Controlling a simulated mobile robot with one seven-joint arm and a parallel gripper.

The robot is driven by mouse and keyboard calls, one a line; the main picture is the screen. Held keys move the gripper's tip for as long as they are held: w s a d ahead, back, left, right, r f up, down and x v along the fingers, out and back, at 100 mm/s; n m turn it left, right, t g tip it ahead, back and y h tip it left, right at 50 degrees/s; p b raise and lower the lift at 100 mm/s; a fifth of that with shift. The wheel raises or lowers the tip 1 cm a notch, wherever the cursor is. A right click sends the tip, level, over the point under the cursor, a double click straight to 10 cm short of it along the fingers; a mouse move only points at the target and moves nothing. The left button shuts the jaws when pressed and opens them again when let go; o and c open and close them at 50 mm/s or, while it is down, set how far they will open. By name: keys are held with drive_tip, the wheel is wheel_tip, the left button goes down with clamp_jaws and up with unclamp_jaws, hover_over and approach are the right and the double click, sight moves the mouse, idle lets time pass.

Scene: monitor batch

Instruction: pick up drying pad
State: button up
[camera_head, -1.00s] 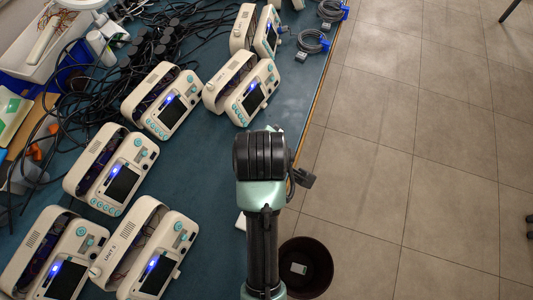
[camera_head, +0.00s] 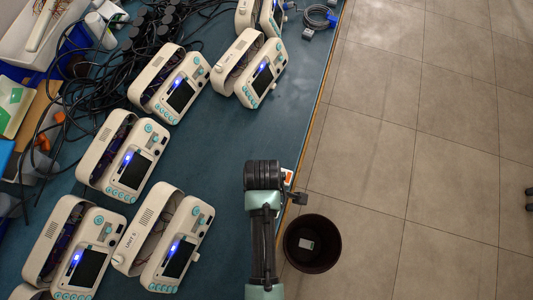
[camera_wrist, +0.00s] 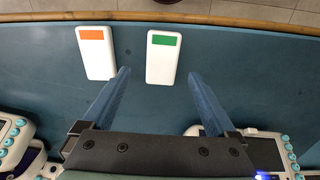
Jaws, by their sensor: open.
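Two flat white pads lie side by side on the blue table in the wrist view: one with an orange end (camera_wrist: 97,52) and one with a green end (camera_wrist: 163,58). I cannot tell which is the drying pad. My gripper (camera_wrist: 159,75) is open and empty, with its two blue fingers pointing toward the table edge. The green-ended pad appears between and just beyond the fingertips; the orange-ended one is left of the left finger. In the head view, part of the orange-ended pad (camera_head: 287,177) shows right of my wrist; the fingertips are hidden there.
Several white monitors with handles, such as one near the front (camera_head: 180,250), fill the left of the table (camera_head: 215,150). Black cables (camera_head: 90,75) lie at the back left. A dark bin (camera_head: 312,243) stands on the floor beyond the right table edge.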

drive_tip(key=shift+s+d+f, duration=0.1)
drive_tip(key=shift+s+f, duration=0.05)
drive_tip(key=shift+f, duration=1.65)
drive_tip(key=c, duration=1.4)
wheel_tip(320, 180, up, 10)
drive_tip(key=shift+c, duration=0.2)
